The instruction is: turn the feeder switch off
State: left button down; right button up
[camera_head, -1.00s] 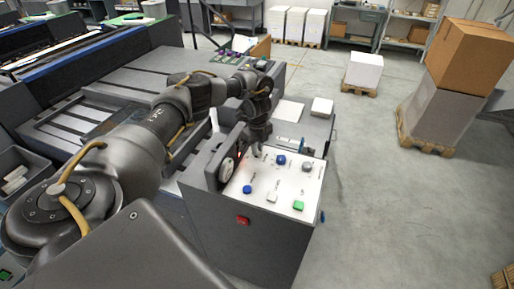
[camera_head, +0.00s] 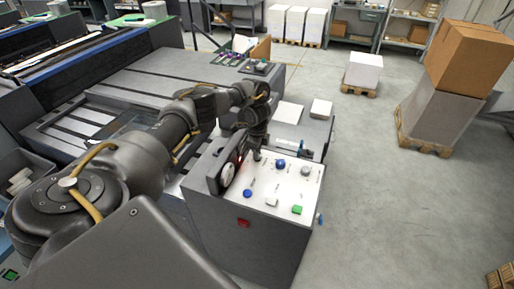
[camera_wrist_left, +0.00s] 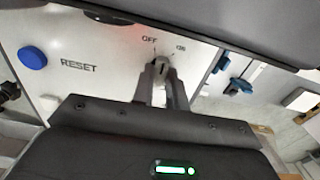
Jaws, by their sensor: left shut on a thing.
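The feeder switch (camera_wrist_left: 164,63) is a small dark lever on the white panel (camera_wrist_left: 110,35), with the printed words OFF to its upper left and ON to its upper right in the left wrist view. My left gripper (camera_wrist_left: 162,72) is shut on it, one finger on each side. The fingers hide much of the lever, so I cannot tell its exact position. In the head view my left gripper (camera_head: 257,150) points down at the far left part of the console's top panel (camera_head: 262,190). My right gripper is not in view.
A blue button (camera_wrist_left: 32,58) marked RESET sits left of the gripper. The panel also carries a blue knob (camera_head: 281,164), a grey knob (camera_head: 305,171) and a green button (camera_head: 297,210). A dark upright plate with a round dial (camera_head: 228,174) stands close beside the gripper.

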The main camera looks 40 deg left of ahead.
pick_arm(q)
jog(key=n+p, duration=0.2)
jog(key=n, duration=0.1)
jog(key=shift+r, duration=0.15)
jog(key=shift+n+p, duration=0.55)
jog(key=shift+n, duration=0.75)
jog(key=c, duration=1.4)
grip_release()
notch_tip(320, 180, up, 11)
jog(key=p, duration=0.3)
jog(key=shift+f, duration=0.2)
